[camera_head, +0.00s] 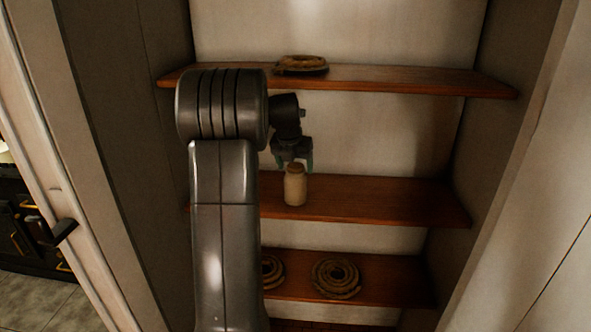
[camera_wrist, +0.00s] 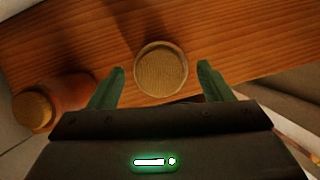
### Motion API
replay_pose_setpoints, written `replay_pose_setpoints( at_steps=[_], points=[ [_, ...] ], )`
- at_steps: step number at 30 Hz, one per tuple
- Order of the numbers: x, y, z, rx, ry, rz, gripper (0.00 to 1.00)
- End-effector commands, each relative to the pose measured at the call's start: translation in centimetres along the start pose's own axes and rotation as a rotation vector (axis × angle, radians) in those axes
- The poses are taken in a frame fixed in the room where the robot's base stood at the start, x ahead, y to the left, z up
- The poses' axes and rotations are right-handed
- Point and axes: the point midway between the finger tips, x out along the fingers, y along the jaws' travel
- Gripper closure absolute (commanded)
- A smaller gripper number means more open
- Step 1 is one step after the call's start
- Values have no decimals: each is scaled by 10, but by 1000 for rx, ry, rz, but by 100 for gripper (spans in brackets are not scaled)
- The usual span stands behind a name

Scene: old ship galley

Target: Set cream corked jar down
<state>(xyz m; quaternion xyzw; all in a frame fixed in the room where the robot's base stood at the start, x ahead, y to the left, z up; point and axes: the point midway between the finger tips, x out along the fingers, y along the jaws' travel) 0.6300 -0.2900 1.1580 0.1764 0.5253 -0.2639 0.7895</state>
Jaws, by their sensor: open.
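The cream corked jar (camera_head: 295,187) stands upright on the middle wooden shelf (camera_head: 380,200). In the wrist view its round cork top (camera_wrist: 161,70) shows between and slightly beyond my fingertips. My gripper (camera_head: 293,166) is just above the jar in the head view, its green fingers apart. In the wrist view my gripper (camera_wrist: 162,72) is open, with a gap on each side of the cork. The jar's body is mostly hidden under its cork there.
A reddish-brown corked jar (camera_wrist: 60,97) stands to the left in the wrist view; my arm hides that area in the head view. The middle shelf's right part is clear.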

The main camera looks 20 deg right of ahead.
Motion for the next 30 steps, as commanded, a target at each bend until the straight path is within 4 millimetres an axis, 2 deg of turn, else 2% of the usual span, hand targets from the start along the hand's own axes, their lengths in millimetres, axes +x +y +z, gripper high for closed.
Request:
replay_pose_setpoints(
  at_steps=[1, 9, 15, 21, 30],
  points=[
    [0, 0, -10, -1, 3, 0, 27],
    [-19, 0, -58, -2, 3, 0, 27],
    [-33, 0, -88, -1, 3, 0, 27],
    [-40, 0, -104, -1, 4, 0, 27],
    [-42, 0, -108, 0, 4, -1, 27]
  ],
)
